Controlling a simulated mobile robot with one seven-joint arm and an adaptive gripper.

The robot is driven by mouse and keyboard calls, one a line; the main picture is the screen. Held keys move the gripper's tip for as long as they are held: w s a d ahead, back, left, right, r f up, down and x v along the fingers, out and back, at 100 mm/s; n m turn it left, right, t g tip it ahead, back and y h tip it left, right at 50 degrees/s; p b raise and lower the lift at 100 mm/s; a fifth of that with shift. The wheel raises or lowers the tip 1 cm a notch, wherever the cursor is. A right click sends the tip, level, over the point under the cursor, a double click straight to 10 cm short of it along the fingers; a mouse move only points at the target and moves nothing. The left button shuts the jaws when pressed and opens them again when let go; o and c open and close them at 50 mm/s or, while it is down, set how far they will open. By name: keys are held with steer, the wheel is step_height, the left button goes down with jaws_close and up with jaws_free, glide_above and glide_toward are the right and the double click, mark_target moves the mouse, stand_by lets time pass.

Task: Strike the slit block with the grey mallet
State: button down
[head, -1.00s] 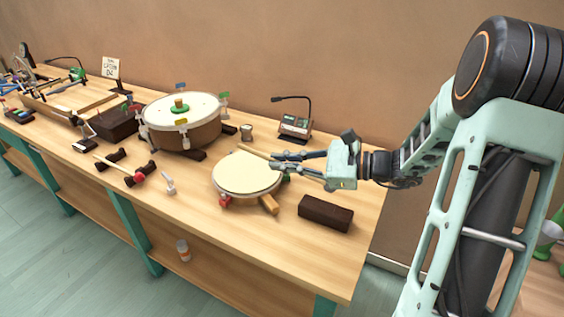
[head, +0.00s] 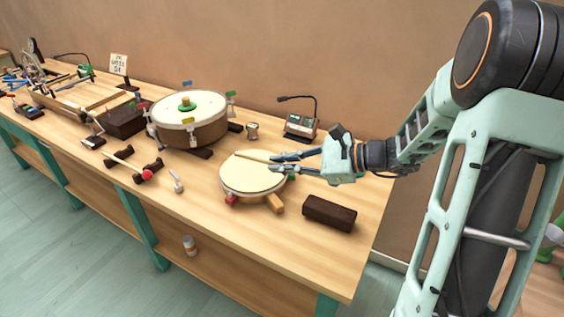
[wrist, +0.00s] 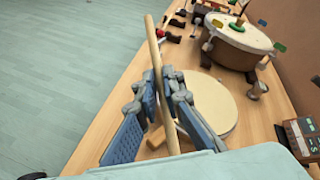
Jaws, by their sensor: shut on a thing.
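My gripper (head: 276,162) is shut on a pale wooden stick (head: 251,156), over the far right part of a round cream-topped drum. The wrist view shows the stick (wrist: 153,45) between the blue finger pads (wrist: 163,82), jutting past the fingertips. No grey head shows on it, so I cannot tell its colour; its near end is hidden by my gripper. A dark brown oblong block (head: 329,213), perhaps the slit block, lies at the bench's right end, right of and nearer than the drum. No slit is clear. The stick is apart from this block.
The cream-topped drum (head: 252,175) stands below my gripper. A larger drum (head: 190,135) with coloured tabs stands behind left. A red-headed mallet (head: 146,174) rests on dark cradles. An electronic box (head: 301,127) stands at the back. Bare bench lies around the brown block.

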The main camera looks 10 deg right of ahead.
step_height(320, 180, down, 7)
steer(key=d+y+b, duration=0.2)
steer(key=b, duration=0.5)
steer(key=shift+m+t, duration=0.3)
steer(key=shift+m, duration=0.1)
steer(key=r+p, duration=0.6)
steer(key=r, duration=0.1)
steer(key=shift+a+r, duration=0.15)
steer(key=shift+a, duration=0.05)
